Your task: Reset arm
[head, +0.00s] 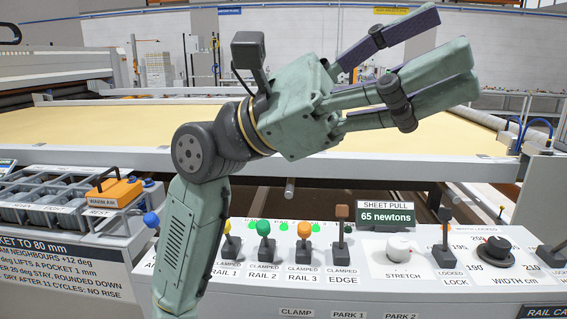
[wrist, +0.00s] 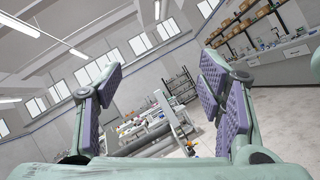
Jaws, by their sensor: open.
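My gripper (head: 428,60) is raised above the control console in the head view, its fingers pointing to the upper right. Its purple-padded fingers are spread apart and nothing is between them. In the wrist view the open fingers (wrist: 160,105) frame the far room, tilted, with shelves and machinery between them. My green arm rises from the bottom of the head view and bends right at the dark wrist joint. It hides part of the console's left side and some of the cream sheet (head: 70,124) behind.
The console (head: 360,290) carries coloured rail clamp levers (head: 265,240), a white stretch knob (head: 399,246), a lock lever (head: 445,238) and a black width knob (head: 494,250). A "65 newtons" display (head: 386,217) stands behind them. An orange block (head: 115,191) sits on a grey rack (head: 60,210) at left.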

